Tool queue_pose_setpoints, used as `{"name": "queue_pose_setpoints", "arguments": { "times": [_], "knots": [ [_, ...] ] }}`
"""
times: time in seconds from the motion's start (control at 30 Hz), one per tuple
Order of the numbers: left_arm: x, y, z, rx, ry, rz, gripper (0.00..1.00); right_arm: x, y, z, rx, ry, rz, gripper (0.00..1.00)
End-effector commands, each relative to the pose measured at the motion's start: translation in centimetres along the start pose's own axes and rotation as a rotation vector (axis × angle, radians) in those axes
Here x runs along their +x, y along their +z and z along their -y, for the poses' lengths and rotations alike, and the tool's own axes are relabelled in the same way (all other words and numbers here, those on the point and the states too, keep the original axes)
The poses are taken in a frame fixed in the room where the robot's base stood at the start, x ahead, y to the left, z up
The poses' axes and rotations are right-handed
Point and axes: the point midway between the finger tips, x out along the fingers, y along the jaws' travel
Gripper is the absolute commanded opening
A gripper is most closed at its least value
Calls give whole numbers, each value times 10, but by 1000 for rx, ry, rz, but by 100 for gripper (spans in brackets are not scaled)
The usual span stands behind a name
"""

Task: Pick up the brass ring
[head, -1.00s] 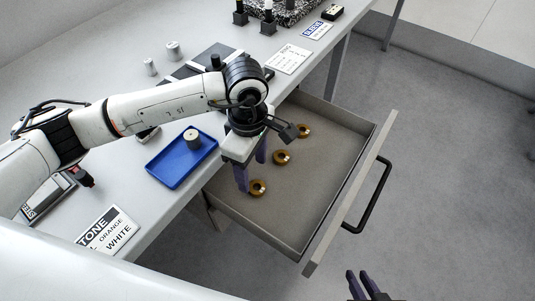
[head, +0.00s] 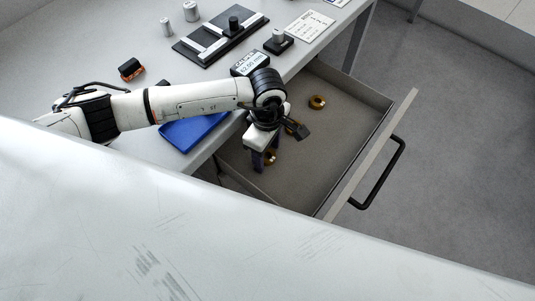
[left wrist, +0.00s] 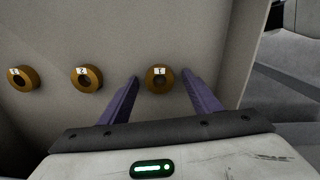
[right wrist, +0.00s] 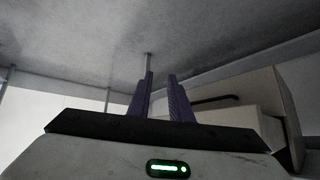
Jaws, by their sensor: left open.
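Three brass rings with small white tags lie in the open drawer. One ring (left wrist: 160,79) sits between the spread fingers of my left gripper (left wrist: 161,77) in the left wrist view; the fingers do not appear to touch it. In the head view my left gripper (head: 265,160) reaches down into the drawer and partly hides this ring (head: 271,157). The middle ring (left wrist: 87,78) and the far ring (head: 317,102) lie in line, apart from the fingers. My right gripper (right wrist: 161,75) is empty, its fingers apart, with a grey underside above it.
The grey drawer (head: 345,137) stands pulled out, with a black handle (head: 384,178) on its front. A blue tray (head: 190,134), an orange-black block (head: 131,69) and a black rack (head: 222,38) are on the table. The drawer walls stand close around my left gripper.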

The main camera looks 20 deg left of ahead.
Motion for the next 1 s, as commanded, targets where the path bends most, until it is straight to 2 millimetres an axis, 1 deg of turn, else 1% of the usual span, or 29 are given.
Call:
{"name": "queue_pose_setpoints", "arguments": {
  "times": [0.17, 0.2, 0.27, 0.4, 0.47, 0.5, 0.67, 0.77, 0.87, 1.0],
  "knots": [
    [1, 0, 0, 0, 0, 0, 57, 0, -1, 0, 0, 0, -2, 19],
    [1, 0, 0, 0, 1, 0, 56, 0, -1, 0, 0, 0, -2, 19],
    [1, 0, 0, 0, 1, 0, 46, 0, -1, 0, 0, 0, -2, 19],
    [0, 0, 0, 0, 1, 0, 22, 0, 0, 0, 0, 0, -1, 19],
    [0, 0, 0, 0, 1, 0, 12, 0, 0, 0, 0, 0, 0, 19],
    [0, 0, -1, 0, 1, 0, 9, 0, 1, 0, 0, 0, 1, 19],
    [0, 0, -1, 0, 2, 0, 9, -1, 2, 0, 0, 0, 3, 19],
    [-5, 0, -1, 0, 3, 1, 9, -1, 3, 0, 1, 0, 4, 19],
    [-18, 0, -2, 0, 6, 0, 9, 0, 3, 0, 1, 0, 5, 19],
    [-46, 0, -2, 0, 7, 0, 9, 1, 5, 0, 1, 0, 5, 19]
  ]
}}
